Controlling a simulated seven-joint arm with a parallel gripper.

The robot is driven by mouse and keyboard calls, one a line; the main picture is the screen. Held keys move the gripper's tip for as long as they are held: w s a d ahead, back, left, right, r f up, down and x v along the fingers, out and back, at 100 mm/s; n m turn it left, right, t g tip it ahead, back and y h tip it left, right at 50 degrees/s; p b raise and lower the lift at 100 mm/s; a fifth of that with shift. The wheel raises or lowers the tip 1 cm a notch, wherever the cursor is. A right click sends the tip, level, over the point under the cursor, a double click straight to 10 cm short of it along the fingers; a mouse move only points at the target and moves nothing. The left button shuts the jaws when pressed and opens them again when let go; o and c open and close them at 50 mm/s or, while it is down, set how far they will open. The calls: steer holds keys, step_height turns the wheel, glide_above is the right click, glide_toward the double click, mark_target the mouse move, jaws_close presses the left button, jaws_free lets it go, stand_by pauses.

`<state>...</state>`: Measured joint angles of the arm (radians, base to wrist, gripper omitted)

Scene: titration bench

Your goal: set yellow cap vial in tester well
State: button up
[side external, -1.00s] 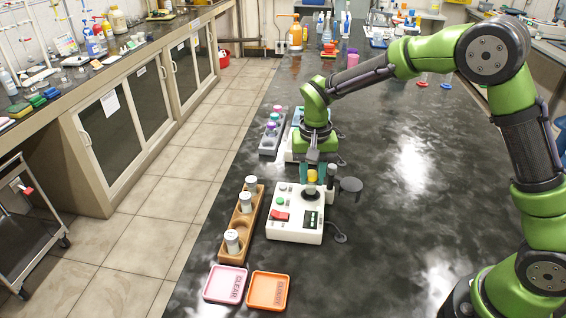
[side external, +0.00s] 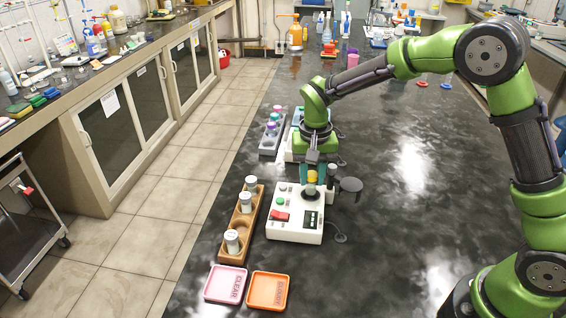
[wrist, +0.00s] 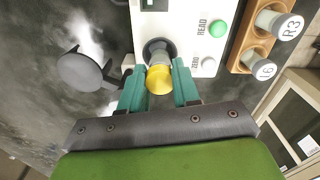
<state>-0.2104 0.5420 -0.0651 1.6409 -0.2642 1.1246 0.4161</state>
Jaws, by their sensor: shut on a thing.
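The yellow cap vial (side external: 312,179) is between the fingers of my gripper (side external: 313,172), upright over the well end of the white tester (side external: 296,226). In the wrist view the yellow cap (wrist: 159,79) shows between the two teal fingertips (wrist: 159,90), with the vial's clear body at the dark round well (wrist: 157,50). My gripper is shut on the vial. The vial's lower end meets the well opening; how deep it sits is hidden. The tester's dark round lid (side external: 350,185) stands swung out to the right of the well.
A wooden rack (side external: 242,222) with several white-capped vials stands left of the tester. A pink tray (side external: 225,284) and an orange tray (side external: 268,290) lie in front. A grey rack (side external: 272,136) with vials is behind. The bench to the right is clear.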

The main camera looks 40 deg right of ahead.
mark_target(313, 184)
steer(key=shift+f, duration=1.6)
stand_by(0.9)
steer(key=o, duration=1.2)
steer(key=shift+o, duration=0.4)
steer(key=shift+d, duration=0.2)
steer(key=shift+c, duration=0.2)
steer(key=shift+o, duration=0.2)
steer(key=shift+w+r, duration=0.15)
steer(key=shift+r, duration=1)
steer(key=shift+w+r, duration=0.15)
steer(key=shift+r, duration=1)
steer(key=shift+s+r, duration=0.1)
steer(key=shift+r, duration=0.8)
steer(key=shift+d, duration=0.1)
